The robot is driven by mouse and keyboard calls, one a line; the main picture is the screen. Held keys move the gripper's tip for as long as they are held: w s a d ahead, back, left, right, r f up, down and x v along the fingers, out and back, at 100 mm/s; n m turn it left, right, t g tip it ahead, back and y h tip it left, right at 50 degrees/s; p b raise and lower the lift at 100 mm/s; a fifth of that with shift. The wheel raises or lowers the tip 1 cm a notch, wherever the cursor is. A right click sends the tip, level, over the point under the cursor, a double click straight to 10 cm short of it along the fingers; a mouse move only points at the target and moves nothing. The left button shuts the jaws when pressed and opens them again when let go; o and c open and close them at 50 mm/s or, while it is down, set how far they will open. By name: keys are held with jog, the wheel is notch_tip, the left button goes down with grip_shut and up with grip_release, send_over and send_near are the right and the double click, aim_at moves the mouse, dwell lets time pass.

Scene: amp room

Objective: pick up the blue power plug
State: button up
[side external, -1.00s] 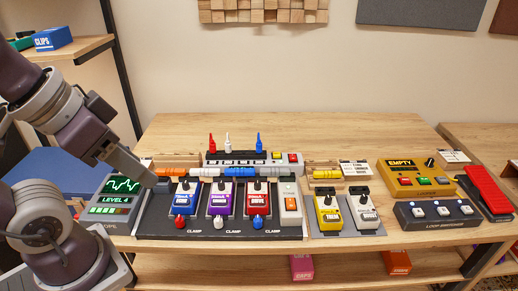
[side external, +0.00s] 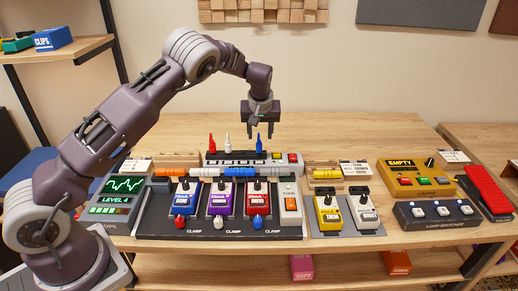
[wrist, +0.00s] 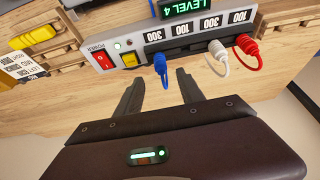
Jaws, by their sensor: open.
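The blue power plug (side external: 258,141) stands upright in the grey power strip (side external: 228,158), to the right of the white and red plugs. In the wrist view the blue plug (wrist: 160,69) sits in the strip's socket row, just beyond and between my fingertips. My gripper (side external: 263,133) is open and empty, pointing down over the back of the strip near the blue plug. In the wrist view its two fingers (wrist: 160,90) are spread apart, and the plug looks clear of both. Contact cannot be seen.
A white plug (wrist: 218,58) and a red plug (wrist: 248,46) stand beside the blue one. Several pedals, including a red one (side external: 258,198), sit in front on a dark board. A yellow box (side external: 416,178) is at right. The table behind the strip is clear.

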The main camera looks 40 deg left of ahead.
aim_at(259, 141)
jog(key=x, duration=0.5)
jog(key=shift+s+f, duration=0.2)
jog(key=shift+f, duration=0.25)
jog(key=shift+c, duration=0.4)
grip_shut()
